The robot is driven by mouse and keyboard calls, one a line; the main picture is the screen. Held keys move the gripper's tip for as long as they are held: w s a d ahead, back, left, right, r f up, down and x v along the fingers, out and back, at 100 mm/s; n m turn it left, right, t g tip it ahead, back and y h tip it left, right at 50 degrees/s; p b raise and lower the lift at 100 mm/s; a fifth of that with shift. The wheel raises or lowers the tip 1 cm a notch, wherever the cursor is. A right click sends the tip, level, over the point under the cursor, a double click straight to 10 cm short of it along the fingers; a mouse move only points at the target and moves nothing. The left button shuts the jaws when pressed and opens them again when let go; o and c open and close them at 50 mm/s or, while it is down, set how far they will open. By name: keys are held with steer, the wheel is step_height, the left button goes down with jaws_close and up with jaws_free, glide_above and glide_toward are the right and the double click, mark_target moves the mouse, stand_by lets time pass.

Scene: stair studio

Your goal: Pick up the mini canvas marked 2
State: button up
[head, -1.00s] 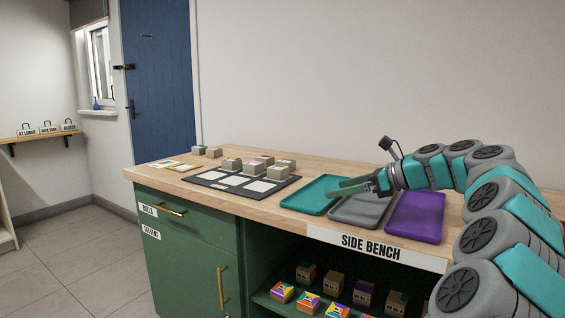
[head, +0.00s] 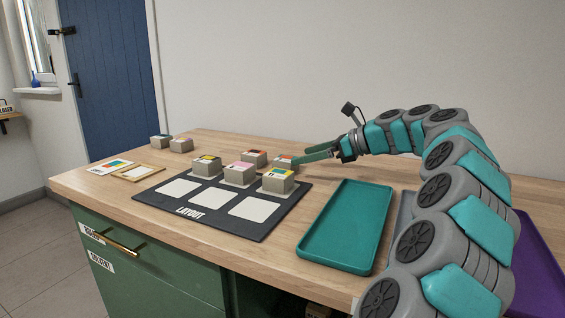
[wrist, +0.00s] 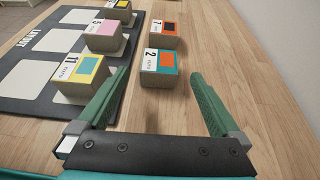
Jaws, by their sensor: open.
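The mini canvas marked 2 (wrist: 159,69) is a small grey-beige block with a white label and an orange patch on top. In the wrist view it stands on the wooden bench, just off the dark layout mat (wrist: 28,103). In the head view it (head: 281,162) shows behind the block marked 11 (head: 278,181). My gripper (head: 303,152) is open and empty, low over the bench. In the wrist view its two green fingers point at the canvas, one tip to each side of its line. I cannot tell whether the tips reach past its near face.
Canvas 11 (wrist: 80,75) is close to the left finger. Canvas 7 (wrist: 163,34) stands just behind canvas 2, and canvas 5 (wrist: 105,36) is on the mat. A teal tray (head: 345,228) lies nearer. The bench right of canvas 2 is clear.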

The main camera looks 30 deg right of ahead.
mark_target(289, 159)
steer(key=x, duration=0.6)
steer(key=shift+w+a+f, duration=0.1)
steer(key=shift+w+f, duration=0.05)
steer(key=shift+c, duration=0.4)
steer(key=c, duration=1.3)
